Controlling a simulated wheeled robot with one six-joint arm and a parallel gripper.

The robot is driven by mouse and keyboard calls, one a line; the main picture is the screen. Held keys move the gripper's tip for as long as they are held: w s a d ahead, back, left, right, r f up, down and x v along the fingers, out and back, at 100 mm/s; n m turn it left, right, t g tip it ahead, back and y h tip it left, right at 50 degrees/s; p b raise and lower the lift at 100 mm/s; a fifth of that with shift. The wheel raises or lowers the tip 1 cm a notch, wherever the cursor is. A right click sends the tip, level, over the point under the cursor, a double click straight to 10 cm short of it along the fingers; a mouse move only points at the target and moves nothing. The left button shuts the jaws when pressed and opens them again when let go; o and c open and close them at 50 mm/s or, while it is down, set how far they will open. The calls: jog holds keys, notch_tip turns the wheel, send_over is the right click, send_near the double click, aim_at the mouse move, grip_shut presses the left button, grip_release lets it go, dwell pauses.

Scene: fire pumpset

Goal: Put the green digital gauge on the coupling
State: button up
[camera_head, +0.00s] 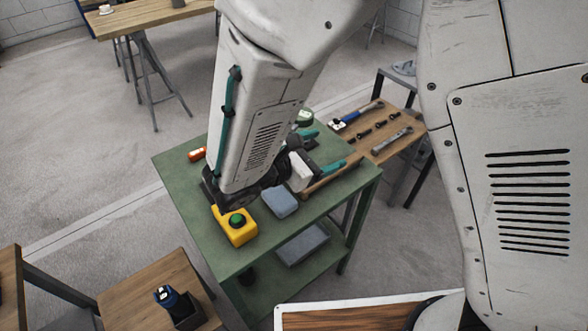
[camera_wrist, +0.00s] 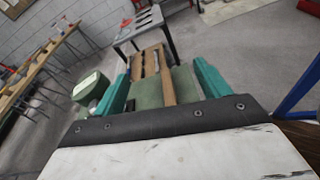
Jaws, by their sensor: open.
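The green digital gauge (camera_head: 304,118) is at the far edge of the green cart top, partly behind my arm. I cannot make out the coupling in either view.
The green cart (camera_head: 178,178) also holds a yellow box with a green button (camera_head: 236,228), a blue-grey box (camera_head: 280,201) and an orange item (camera_head: 197,154). A wooden bench (camera_head: 388,146) with wrenches stands behind. A small wooden table (camera_head: 150,288) stands front left. Open floor lies left.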

aim_at(298, 125)
jog(key=w+a+f+n+t+y, duration=0.1)
jog(key=w+a+n+t+y, duration=0.2)
jog(key=a+n+t, duration=0.45)
jog(key=shift+m+g, duration=0.45)
jog(key=shift+g, duration=0.1)
jog(key=x, duration=0.7)
jog(key=shift+w+a+r, duration=0.15)
jog(key=shift+w+a, duration=0.1)
grip_shut()
